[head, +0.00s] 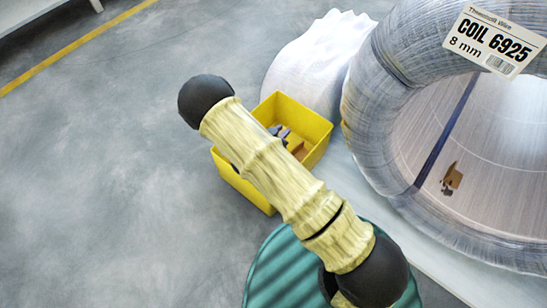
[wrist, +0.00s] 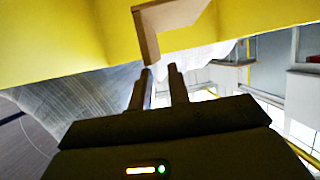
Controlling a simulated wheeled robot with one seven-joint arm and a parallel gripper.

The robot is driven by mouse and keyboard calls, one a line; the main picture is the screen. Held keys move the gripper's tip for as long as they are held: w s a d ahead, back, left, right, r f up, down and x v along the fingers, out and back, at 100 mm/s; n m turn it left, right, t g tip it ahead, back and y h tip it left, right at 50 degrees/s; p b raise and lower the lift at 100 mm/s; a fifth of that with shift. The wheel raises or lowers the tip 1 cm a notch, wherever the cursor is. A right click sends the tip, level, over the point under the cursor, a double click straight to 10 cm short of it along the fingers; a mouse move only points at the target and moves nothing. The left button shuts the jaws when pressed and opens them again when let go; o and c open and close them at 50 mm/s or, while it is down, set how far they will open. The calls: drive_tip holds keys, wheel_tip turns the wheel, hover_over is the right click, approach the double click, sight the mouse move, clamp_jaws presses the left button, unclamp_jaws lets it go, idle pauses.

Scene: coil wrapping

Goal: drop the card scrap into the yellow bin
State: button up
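The yellow bin (head: 308,122) stands on the floor beside the big coil, partly hidden behind my arm. Its yellow wall (wrist: 60,40) fills the top of the wrist view. A brown, L-shaped card scrap (wrist: 172,16) shows against that yellow, just beyond my fingertips. A brown piece, seemingly this scrap (head: 298,148), shows inside the bin in the head view. My gripper (wrist: 160,70) has its two fingers apart with a narrow gap. The scrap's lower end is near the left fingertip; I cannot tell whether they touch. My arm hides most of the gripper in the head view.
The wrapped coil (head: 385,85) with its label stands at right; a small brown patch (head: 452,178) shows within its ring. A white wrapped heap (head: 315,60) is behind the bin. A ribbed teal surface (head: 275,270) is in front. Floor at left is clear.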

drive_tip(key=shift+o, duration=0.9)
drive_tip(key=shift+s+a+r+p, duration=0.3)
drive_tip(key=shift+s+p, duration=0.1)
drive_tip(key=shift+s, duration=0.05)
drive_tip(key=p+v, duration=0.7)
drive_tip(key=v, duration=0.9)
drive_tip(key=shift+s, duration=0.15)
